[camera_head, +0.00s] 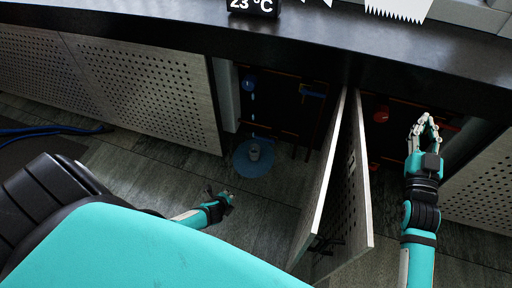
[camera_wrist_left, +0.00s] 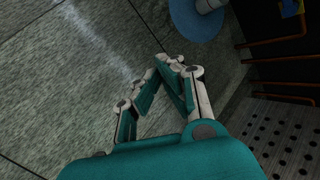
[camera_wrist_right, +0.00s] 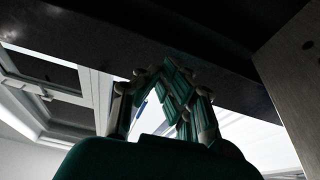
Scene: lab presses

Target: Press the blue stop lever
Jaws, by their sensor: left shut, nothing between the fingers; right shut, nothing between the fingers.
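In the open cabinet under the counter, a blue lever-like piece (camera_head: 312,93) sits on the right side, by orange pipes. A blue rounded piece (camera_head: 249,82) is on the left side; I cannot tell for certain which is the stop lever. A blue piece also shows at the top right of the left wrist view (camera_wrist_left: 291,8). My left gripper (camera_head: 229,198) is shut and empty, low over the floor in front of the cabinet, apart from both. My right gripper (camera_head: 425,120) is shut and empty near the counter's front edge, at the right-hand cabinet opening.
A blue disc (camera_head: 243,165) with a grey cylinder lies on the floor at the left cabinet. Open perforated doors (camera_head: 350,190) stand between my arms. A red knob (camera_head: 381,113) is in the right cabinet. The dark counter (camera_head: 180,28) overhangs. A blue hose (camera_head: 40,131) lies at left.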

